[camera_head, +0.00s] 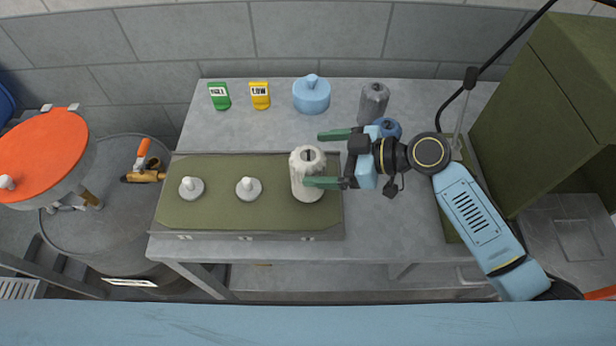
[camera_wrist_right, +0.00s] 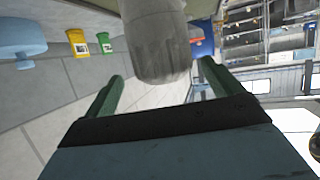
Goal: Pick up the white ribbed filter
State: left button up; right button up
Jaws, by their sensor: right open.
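The white ribbed filter (camera_head: 305,182) stands upright at the right end of the olive-topped tray (camera_head: 222,215). My right gripper (camera_head: 328,159) comes in from the right with its green fingers spread. In the head view one fingertip overlaps the filter's lower right side and the other lies behind its upper right. In the right wrist view a pale ribbed cylinder (camera_wrist_right: 158,50), which looks like the filter, shows between and beyond the open fingertips (camera_wrist_right: 161,75). Contact cannot be told. My left gripper is not in view.
Two white knobbed pieces (camera_head: 191,188) (camera_head: 248,189) are on the tray. Behind it stand a green box (camera_head: 219,96), a yellow box (camera_head: 260,95), a blue canister (camera_head: 311,96) and a grey filter (camera_head: 373,102). An olive cabinet (camera_head: 540,110) stands right; an orange-lidded container (camera_head: 45,155) left.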

aim_at(300, 160)
jog(key=p+x, duration=0.1)
jog(key=x, duration=0.3)
jog(key=shift+s+a+r+p, duration=0.1)
jog(key=shift+a+p, duration=0.25)
jog(key=shift+p, duration=0.05)
jog(key=shift+a+f, duration=0.25)
jog(key=shift+a, duration=0.05)
jog(key=c, duration=1.5)
jog(key=shift+r, duration=0.1)
